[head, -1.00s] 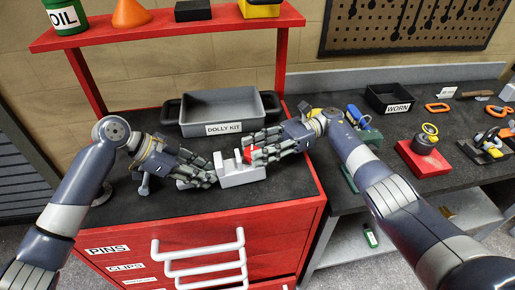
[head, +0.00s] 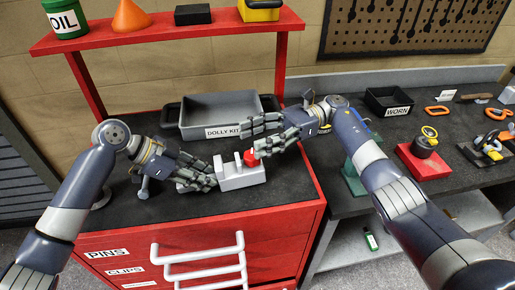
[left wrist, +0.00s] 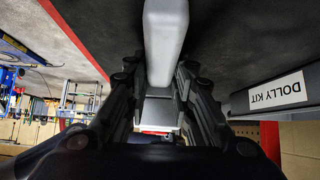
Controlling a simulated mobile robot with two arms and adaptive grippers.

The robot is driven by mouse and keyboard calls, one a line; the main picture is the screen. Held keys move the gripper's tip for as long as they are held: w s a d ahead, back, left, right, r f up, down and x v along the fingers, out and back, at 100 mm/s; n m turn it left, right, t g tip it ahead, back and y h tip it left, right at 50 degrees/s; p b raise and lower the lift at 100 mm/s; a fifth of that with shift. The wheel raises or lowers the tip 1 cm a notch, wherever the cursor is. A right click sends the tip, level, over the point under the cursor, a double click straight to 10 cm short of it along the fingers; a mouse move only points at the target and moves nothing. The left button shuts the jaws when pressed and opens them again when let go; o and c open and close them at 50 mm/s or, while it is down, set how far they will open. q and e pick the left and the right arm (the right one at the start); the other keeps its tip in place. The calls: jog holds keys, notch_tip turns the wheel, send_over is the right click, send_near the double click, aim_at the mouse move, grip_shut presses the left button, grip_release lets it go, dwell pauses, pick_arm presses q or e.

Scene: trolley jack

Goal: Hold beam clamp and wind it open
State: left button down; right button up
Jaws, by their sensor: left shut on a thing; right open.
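The beam clamp (head: 240,178), a light grey block with upright posts and a red part (head: 251,158) near its right end, is on the black top of the red cabinet. My left gripper (head: 207,178) is shut on the left end of the clamp. In the left wrist view, a pale grey part of the clamp (left wrist: 165,45) runs between the fingers of my left gripper (left wrist: 160,100). My right gripper (head: 262,138) is open, with its fingers spread above and to the right of the red part. I cannot tell whether a lower finger touches it.
The grey DOLLY KIT tray (head: 220,113) stands close behind both grippers. A red shelf (head: 170,30) rises behind it. On the right bench are a WORN bin (head: 390,100) and a red-based fixture (head: 423,160). The cabinet top in front of the clamp is clear.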

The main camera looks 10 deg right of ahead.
jog(key=shift+r, duration=2.4)
jog(key=m+t, duration=0.6)
jog(key=t, duration=0.3)
send_near(262, 164)
notch_tip(262, 164, up, 4)
jog(key=d, duration=0.1)
jog(key=shift+s+d+f, duration=0.15)
jog(key=shift+d+f, duration=0.15)
jog(key=shift+f, duration=0.05)
jog(key=shift+a+f+n, duration=0.1)
jog(key=shift+a+n, duration=0.05)
jog(key=shift+n, duration=0.15)
jog(key=x, duration=1.1)
jog(key=shift+a, duration=0.25)
jog(key=shift+c, duration=0.5)
jog(key=c, duration=1)
